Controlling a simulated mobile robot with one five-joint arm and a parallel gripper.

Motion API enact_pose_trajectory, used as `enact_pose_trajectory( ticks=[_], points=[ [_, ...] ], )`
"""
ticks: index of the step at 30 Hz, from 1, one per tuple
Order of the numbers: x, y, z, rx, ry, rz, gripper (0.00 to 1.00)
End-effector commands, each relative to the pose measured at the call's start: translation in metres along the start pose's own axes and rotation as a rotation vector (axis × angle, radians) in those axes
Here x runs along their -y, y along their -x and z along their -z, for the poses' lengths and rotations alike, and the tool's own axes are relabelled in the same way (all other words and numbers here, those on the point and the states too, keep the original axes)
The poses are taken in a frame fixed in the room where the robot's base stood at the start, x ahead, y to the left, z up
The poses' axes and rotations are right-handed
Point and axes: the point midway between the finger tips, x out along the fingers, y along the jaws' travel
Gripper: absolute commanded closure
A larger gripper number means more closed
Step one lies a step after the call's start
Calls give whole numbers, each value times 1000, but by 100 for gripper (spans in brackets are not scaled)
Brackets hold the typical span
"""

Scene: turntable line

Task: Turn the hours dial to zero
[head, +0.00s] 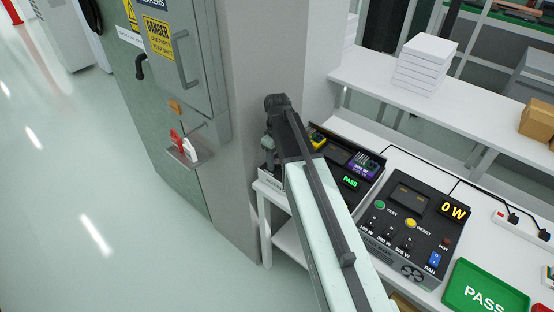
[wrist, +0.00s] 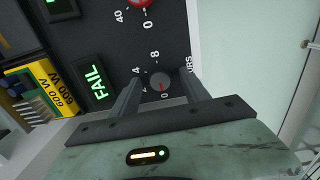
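In the wrist view the hours dial (wrist: 158,80) is a small grey knob with a red pointer line, on a dark panel (wrist: 175,40) with white numbers. The red line points down in the picture, toward a printed 0. My gripper (wrist: 161,84) is open, with one finger on each side of the dial. I cannot tell whether the fingers touch the knob. In the head view the dial is hidden behind my arm.
In the head view a load box (head: 400,225) reads 0 W. A green PASS tray (head: 485,290) and a grey pillar (head: 245,110) stand near my arm.

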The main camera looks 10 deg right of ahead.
Motion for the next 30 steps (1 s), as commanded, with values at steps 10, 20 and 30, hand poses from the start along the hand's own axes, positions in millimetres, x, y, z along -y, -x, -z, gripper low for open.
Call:
enact_pose_trajectory(
  ticks=[10,20,30],
  points=[
    [0,44,0,0,0,0,46],
    [0,80,0,0,0,0,46],
    [0,78,0,0,0,0,46]
  ],
)
